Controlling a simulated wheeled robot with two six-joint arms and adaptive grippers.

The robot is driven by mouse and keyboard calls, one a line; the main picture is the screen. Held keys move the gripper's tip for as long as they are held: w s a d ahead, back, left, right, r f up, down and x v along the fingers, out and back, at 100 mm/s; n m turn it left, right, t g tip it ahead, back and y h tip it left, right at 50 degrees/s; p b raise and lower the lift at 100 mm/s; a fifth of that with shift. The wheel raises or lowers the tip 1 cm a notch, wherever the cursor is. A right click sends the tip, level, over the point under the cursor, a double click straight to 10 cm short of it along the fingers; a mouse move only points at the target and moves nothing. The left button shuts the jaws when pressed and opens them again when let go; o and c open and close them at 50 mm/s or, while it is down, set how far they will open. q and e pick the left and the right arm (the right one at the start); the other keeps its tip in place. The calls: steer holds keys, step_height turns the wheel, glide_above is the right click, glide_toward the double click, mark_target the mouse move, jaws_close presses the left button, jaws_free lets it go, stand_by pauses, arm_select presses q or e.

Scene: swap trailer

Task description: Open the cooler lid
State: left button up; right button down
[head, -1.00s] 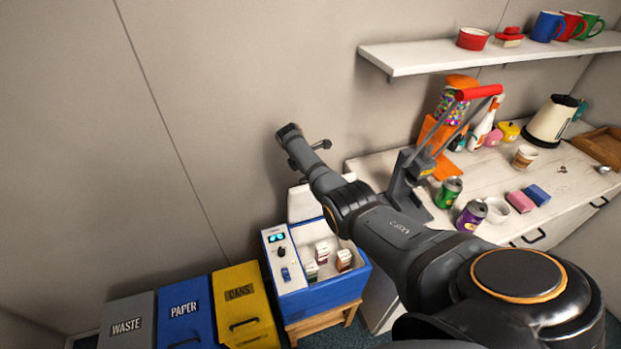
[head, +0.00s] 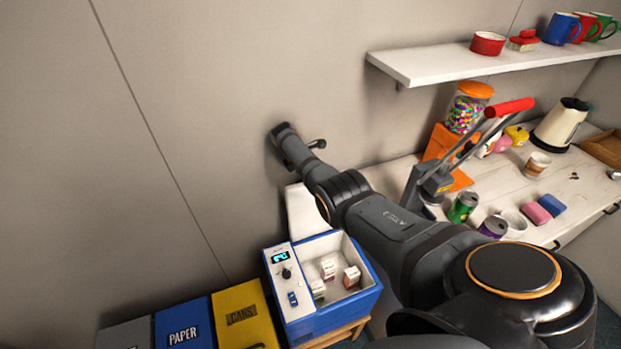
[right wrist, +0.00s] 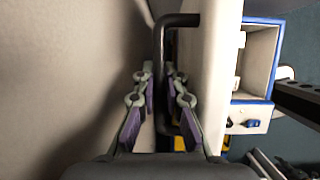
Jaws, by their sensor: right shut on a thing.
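The cooler (head: 340,305) is a blue box with a white interior and a white control panel with a lit display. It stands below my right arm in the head view. Its white lid (head: 300,212) stands up at the back, open, partly hidden by my arm. In the right wrist view the lid (right wrist: 212,75) is a pale panel seen edge-on, with a dark bar handle (right wrist: 178,20). My right gripper (right wrist: 162,76) is shut on this handle, behind the lid. In the head view my right gripper's fingers are hidden. My left gripper is in neither view.
Small cartons (head: 328,269) stand inside the cooler. Bins, including a yellow one (head: 240,300), are left of it. The wall (head: 200,120) is close behind the lid. A counter (head: 500,185) with cans and a lever press is at right, under a shelf (head: 440,66).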

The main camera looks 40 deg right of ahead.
steer(key=shift+f, duration=0.1)
steer(key=c, duration=1.7)
jaws_free()
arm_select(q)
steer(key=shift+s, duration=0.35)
arm_select(e)
steer(key=shift+r, duration=0.2)
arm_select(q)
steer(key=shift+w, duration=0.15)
arm_select(e)
steer(key=v, duration=1.1)
steer(key=shift+a+r, duration=0.2)
steer(key=shift+r, duration=0.15)
